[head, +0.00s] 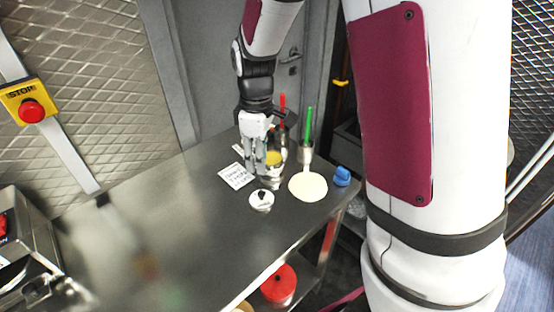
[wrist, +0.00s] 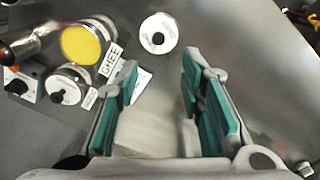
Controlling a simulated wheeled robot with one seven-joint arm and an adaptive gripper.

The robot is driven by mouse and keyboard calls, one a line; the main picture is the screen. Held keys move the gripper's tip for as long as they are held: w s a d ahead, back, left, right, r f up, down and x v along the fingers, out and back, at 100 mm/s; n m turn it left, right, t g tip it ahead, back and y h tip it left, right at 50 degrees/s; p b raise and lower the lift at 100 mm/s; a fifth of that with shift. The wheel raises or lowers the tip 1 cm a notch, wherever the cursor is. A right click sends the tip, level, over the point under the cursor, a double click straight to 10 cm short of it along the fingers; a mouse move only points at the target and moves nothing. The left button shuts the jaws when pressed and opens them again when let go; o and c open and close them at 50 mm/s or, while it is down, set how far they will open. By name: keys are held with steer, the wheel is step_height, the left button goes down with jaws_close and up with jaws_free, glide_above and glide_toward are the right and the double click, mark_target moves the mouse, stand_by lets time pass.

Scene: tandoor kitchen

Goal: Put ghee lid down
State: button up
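The ghee lid (head: 262,203) is a white disc with a black knob. It lies flat on the steel table, knob up, and also shows in the wrist view (wrist: 149,43). The ghee pot (wrist: 82,43) stands uncovered beside it, with yellow ghee and a GHEE label; in the head view its yellow top (head: 273,158) shows partly behind my fingers. My gripper (head: 256,170) points down above the table near the pot. In the wrist view my gripper (wrist: 158,68) is open, with nothing between its green-padded fingers; the lid is beyond the fingertips, apart from them.
A second container with a white, black-knobbed lid (wrist: 56,96) stands close to the ghee pot. Printed cards (head: 236,176) lie left of the pot. A cream disc (head: 308,188), a green-handled tool (head: 308,125) and a blue object (head: 342,176) are at right. The table's left part is clear.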

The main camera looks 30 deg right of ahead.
steer(key=s+r+m+t, duration=0.5)
steer(key=s+r+m, duration=0.5)
steer(key=s+r, duration=0.7)
steer(key=s, duration=0.3)
steer(key=shift+s+r, duration=0.35)
steer(key=shift+s, duration=0.05)
